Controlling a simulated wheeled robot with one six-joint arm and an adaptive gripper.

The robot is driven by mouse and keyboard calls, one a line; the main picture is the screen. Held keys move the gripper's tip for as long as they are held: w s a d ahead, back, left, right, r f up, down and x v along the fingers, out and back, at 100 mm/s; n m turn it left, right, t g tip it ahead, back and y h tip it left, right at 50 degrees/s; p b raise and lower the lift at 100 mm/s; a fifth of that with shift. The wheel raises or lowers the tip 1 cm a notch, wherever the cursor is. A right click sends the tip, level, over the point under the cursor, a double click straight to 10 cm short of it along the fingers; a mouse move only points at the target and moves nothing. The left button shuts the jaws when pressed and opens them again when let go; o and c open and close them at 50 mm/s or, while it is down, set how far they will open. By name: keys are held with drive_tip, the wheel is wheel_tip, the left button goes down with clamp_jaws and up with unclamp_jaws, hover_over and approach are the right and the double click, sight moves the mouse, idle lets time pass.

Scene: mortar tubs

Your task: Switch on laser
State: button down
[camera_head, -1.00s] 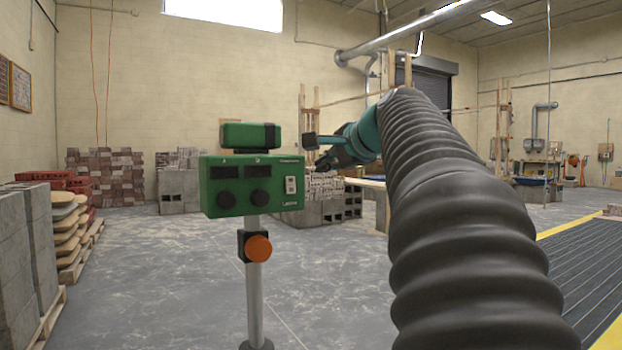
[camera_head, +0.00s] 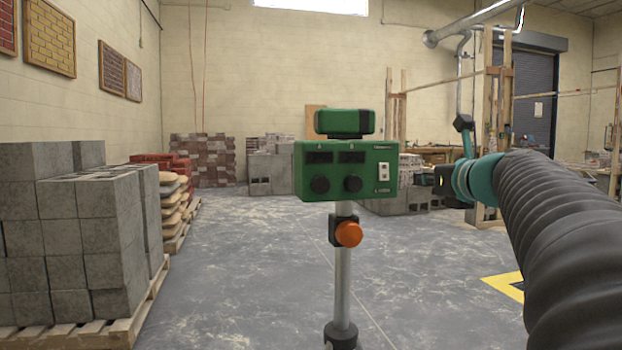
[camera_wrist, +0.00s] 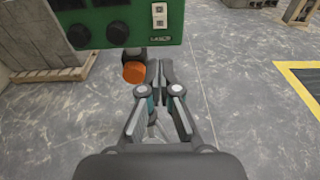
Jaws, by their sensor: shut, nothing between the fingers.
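The green laser box (camera_head: 360,180) stands on a grey pole with two black knobs, two dark displays and a white switch (camera_head: 384,172) at the right of its face. In the wrist view the white switch (camera_wrist: 159,14) shows at the top, above and ahead of my fingers. An orange knob (camera_head: 349,234) sits on the pole below the box; it also shows in the wrist view (camera_wrist: 134,71), left of my fingertips. My gripper (camera_wrist: 159,72) is shut and empty, below the box and apart from the switch. In the head view the gripper is hard to make out beside the box's right side.
Grey blocks (camera_head: 85,225) on a pallet stand at the left. More brick stacks (camera_head: 203,160) stand by the back wall. A wooden frame (camera_head: 497,120) stands at the right. The floor around the pole is clear.

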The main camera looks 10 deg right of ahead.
sight(385, 178)
idle(0.3)
drive_tip(key=w, duration=0.4)
drive_tip(key=w+f, duration=0.1)
drive_tip(key=w, duration=0.9)
drive_tip(key=shift+f+p, duration=0.3)
drive_tip(key=shift+f, duration=0.05)
